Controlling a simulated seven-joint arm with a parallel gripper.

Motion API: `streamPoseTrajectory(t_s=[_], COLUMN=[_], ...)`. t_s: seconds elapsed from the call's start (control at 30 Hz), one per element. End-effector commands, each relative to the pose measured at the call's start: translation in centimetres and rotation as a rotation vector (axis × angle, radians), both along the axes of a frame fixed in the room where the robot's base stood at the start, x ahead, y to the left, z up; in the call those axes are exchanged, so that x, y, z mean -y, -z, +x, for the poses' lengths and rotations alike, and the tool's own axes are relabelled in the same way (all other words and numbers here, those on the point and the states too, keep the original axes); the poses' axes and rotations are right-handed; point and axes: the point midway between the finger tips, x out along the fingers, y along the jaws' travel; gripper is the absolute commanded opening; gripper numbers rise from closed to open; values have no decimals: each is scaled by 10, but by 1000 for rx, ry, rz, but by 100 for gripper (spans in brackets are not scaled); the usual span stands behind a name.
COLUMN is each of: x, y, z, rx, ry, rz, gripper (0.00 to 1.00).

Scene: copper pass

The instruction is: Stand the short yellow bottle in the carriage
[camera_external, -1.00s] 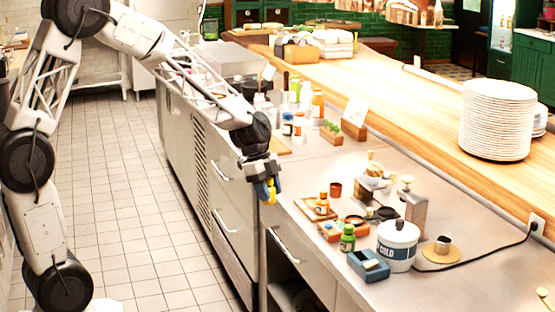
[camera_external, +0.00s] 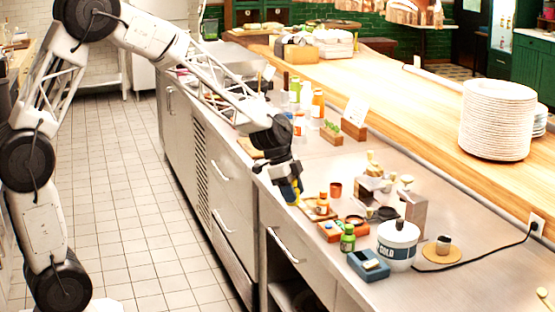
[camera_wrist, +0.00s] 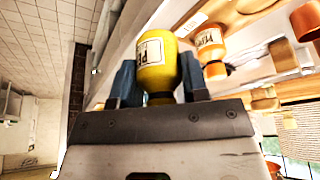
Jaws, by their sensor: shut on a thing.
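The short yellow bottle (camera_external: 292,196) is held by my gripper (camera_external: 288,184) in the air at the counter's front edge, slightly tilted. In the wrist view the yellow bottle (camera_wrist: 157,62), with a pale label, sits between the blue fingers of my gripper (camera_wrist: 157,82), its narrower end toward the palm. The fingers partly hide it in the external view. I cannot tell surely which object is the carriage. A small wooden board (camera_external: 309,212) with an orange bottle (camera_external: 323,203) lies just right of my gripper.
Several bottles stand behind my gripper. Bare steel (camera_external: 460,210) shows at the right.

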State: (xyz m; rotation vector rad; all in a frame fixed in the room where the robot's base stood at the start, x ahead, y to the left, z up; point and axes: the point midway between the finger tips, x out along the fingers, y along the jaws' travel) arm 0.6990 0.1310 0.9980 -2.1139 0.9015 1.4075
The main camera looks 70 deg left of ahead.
Motion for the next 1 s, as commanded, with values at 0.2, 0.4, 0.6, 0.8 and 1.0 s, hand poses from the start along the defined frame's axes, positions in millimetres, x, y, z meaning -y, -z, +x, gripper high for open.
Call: streamPoseTrajectory(t_s=[0.2,0.4,0.6,0.8,1.0], x=[26,46,66,83,92], y=[-2,-4,-6,-8,-10], z=[34,58,80,97,106], rx=[-1,0,-1,-2,-1], ry=[-148,-261,-365,-446,-488], rz=[0,-1,-2,-1,-2], gripper=[27,27,27,27,27])
